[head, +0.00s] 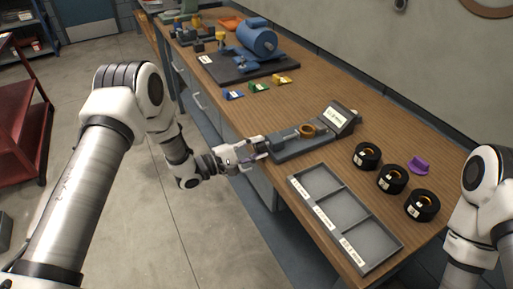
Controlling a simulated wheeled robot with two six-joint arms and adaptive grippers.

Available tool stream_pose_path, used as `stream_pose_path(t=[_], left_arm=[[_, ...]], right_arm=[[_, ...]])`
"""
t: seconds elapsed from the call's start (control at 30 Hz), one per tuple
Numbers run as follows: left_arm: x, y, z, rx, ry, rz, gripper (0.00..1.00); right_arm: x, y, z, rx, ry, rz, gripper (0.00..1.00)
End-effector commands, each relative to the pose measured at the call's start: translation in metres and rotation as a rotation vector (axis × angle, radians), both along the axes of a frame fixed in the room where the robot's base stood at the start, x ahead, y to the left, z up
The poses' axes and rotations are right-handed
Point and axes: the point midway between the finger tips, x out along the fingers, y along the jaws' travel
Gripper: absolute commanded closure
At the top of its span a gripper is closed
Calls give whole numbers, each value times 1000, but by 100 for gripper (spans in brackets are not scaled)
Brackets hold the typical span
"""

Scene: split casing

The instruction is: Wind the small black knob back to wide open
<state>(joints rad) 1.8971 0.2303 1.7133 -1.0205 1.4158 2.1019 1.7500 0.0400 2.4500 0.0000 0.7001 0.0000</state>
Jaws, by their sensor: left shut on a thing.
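The grey measuring fixture (285,148) lies on the wooden bench, with a tilted display (334,116) at its far right end and a brass-coloured ring (307,130) on its bed. My left gripper (260,149) is at the fixture's near left end, over the bench's front edge, and is shut on the small black knob there. The fingers cover most of the knob, so its turn position cannot be read. The display text is too small to read. My right arm shows at the right edge, but its gripper is out of view.
A grey tray (326,183) with three labelled compartments lies right of the fixture. Three black rings (391,179) and a purple part (419,165) lie behind it. Blue, green and yellow blocks (259,87) and a blue motor (257,40) stand farther back. A red cart (25,120) stands left.

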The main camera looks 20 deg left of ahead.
Motion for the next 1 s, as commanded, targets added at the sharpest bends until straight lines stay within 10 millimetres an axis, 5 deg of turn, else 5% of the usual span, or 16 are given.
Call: stream_pose_path(t=[0.2,0.23,0.3,0.67,1.0], left_arm=[[1,1,1,0,-2,4,98],[1,1,1,0,-2,4,56],[1,1,0,1,-2,3,38],[-5,5,-1,1,2,2,38],[-45,48,1,0,-2,6,38]], right_arm=[[0,0,0,0,0,0,60],[0,0,0,0,0,0,60],[0,0,0,0,0,0,60],[0,0,0,0,0,0,60],[0,0,0,0,0,0,60]])
